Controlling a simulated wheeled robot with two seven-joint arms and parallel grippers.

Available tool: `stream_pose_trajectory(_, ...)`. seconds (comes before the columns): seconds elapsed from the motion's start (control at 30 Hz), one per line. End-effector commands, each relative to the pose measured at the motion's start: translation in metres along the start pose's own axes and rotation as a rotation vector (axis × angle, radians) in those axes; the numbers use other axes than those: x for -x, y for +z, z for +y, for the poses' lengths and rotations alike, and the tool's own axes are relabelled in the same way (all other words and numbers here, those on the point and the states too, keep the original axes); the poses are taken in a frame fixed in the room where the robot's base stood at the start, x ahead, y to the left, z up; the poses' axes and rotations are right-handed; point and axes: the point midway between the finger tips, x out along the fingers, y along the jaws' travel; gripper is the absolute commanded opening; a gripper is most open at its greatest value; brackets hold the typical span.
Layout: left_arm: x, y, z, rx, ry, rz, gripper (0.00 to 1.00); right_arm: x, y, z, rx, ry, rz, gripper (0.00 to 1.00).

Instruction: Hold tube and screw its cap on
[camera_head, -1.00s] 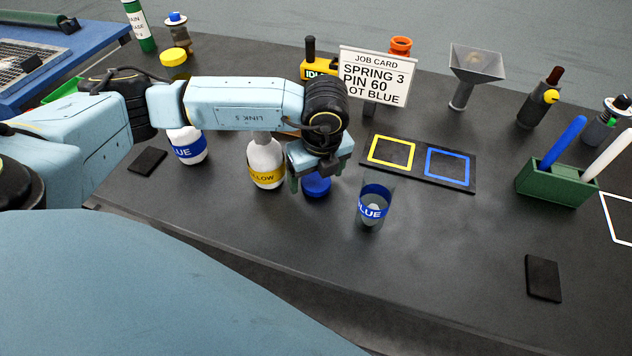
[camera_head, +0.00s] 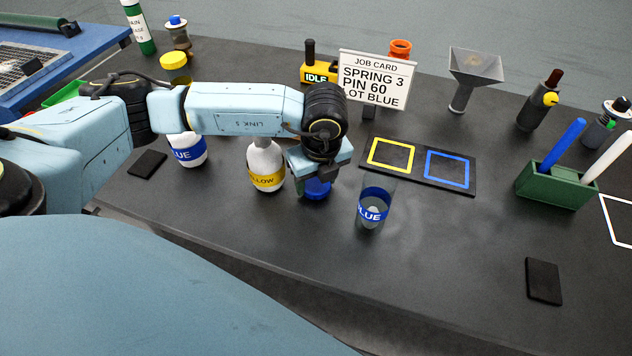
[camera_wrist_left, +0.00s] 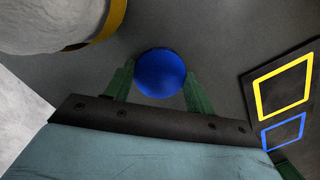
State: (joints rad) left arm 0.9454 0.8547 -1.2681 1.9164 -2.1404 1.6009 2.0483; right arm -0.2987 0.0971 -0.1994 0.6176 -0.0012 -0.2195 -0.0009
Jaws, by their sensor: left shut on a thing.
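A clear tube (camera_head: 364,222) with a blue band lettered BLUE stands upright on the dark bench. A small grey piece shows inside it, and no cap is on it. A round blue cap (camera_head: 317,190) is left of the tube, under my left gripper (camera_head: 317,183). In the left wrist view the blue cap (camera_wrist_left: 160,73) sits between the two green fingers (camera_wrist_left: 160,88), which are shut on its sides. Whether the cap still touches the bench is hard to tell. My right gripper is not in view.
A white bottle with a yellow band (camera_head: 266,160) stands close left of the gripper; a blue-banded bottle (camera_head: 187,150) is farther left. A black board (camera_head: 416,165) with yellow and blue squares lies behind the tube. A job card (camera_head: 374,80) stands behind.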

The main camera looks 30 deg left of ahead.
Motion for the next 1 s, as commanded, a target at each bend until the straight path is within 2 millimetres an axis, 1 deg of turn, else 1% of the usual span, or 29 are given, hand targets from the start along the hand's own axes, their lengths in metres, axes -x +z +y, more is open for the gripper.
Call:
stream_pose_trajectory(0.07,0.004,0.001,-0.001,0.0,-0.002,0.0,0.33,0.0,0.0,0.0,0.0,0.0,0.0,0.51)
stream_pose_trajectory(0.17,0.016,0.003,-0.001,0.0,-0.003,0.0,0.33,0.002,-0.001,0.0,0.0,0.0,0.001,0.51)
stream_pose_trajectory(0.4,0.064,0.01,-0.001,0.0,-0.004,0.0,0.33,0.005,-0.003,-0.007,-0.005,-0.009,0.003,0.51)
stream_pose_trajectory(0.5,0.081,0.012,-0.001,-0.001,-0.003,-0.001,0.33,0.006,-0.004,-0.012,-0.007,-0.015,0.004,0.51)
stream_pose_trajectory(0.6,0.092,0.014,-0.001,0.0,-0.002,-0.001,0.33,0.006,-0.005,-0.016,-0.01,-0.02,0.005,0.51)
stream_pose_trajectory(0.73,0.099,0.015,0.0,-0.001,-0.001,0.0,0.33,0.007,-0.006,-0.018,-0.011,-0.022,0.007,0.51)
stream_pose_trajectory(1.0,0.099,0.015,0.0,-0.001,0.0,0.0,0.33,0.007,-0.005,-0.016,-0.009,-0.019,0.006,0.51)
